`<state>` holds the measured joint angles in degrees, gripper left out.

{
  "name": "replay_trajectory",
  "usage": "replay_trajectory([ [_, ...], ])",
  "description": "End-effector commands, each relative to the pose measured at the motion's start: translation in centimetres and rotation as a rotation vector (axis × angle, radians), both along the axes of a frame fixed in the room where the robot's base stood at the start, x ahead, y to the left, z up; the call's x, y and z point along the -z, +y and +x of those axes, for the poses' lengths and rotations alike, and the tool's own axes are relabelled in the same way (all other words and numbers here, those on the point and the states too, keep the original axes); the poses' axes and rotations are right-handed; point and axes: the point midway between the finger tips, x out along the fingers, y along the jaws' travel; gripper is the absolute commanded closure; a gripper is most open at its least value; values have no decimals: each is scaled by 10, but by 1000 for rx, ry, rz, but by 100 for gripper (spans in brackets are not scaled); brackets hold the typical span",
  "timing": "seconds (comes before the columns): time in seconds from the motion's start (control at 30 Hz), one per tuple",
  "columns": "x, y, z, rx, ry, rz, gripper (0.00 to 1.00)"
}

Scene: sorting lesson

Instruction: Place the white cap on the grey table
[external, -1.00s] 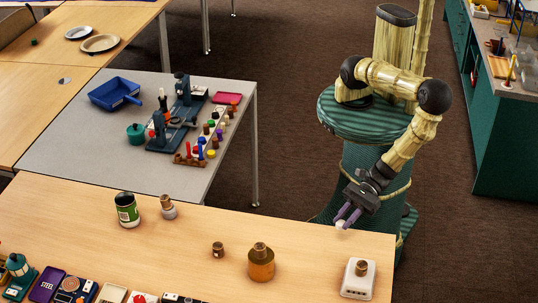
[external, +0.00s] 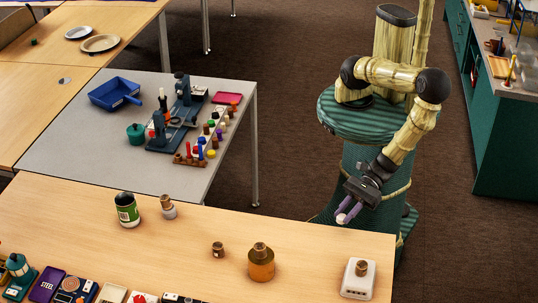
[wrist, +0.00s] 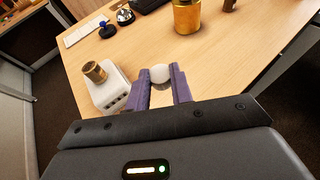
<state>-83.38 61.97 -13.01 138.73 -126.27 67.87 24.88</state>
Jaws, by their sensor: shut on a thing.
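The white cap (wrist: 161,74) is held between the purple fingertips of my gripper (wrist: 163,86) in the wrist view. In the external view the cap (external: 341,219) shows as a small white spot at the tips of my gripper (external: 347,212). My gripper is near the right end of the wooden table's far edge, close to my body. The grey table (external: 80,130) stands at the left, behind the wooden table, apart from my gripper. The cap's underside is hidden.
The grey table holds a blue dustpan (external: 115,93), a green pot (external: 136,133), a dark blue stand (external: 177,125) and coloured pegs. Its front left is clear. On the wooden table (external: 110,240) stand an amber jar (external: 261,266), a white box (external: 358,283) and a green can (external: 127,210).

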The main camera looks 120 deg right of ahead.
Motion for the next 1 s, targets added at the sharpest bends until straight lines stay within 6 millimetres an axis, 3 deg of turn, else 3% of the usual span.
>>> replay_trajectory([
  [0.17, 0, -1, 2, 4, 0, -1, 100],
  [0.37, -1, -22, 22, 63, -2, -2, 100],
  [0.7, 0, -108, 86, 279, -5, -5, 100],
  [1.0, 1, -199, 123, 477, -4, -6, 100],
])
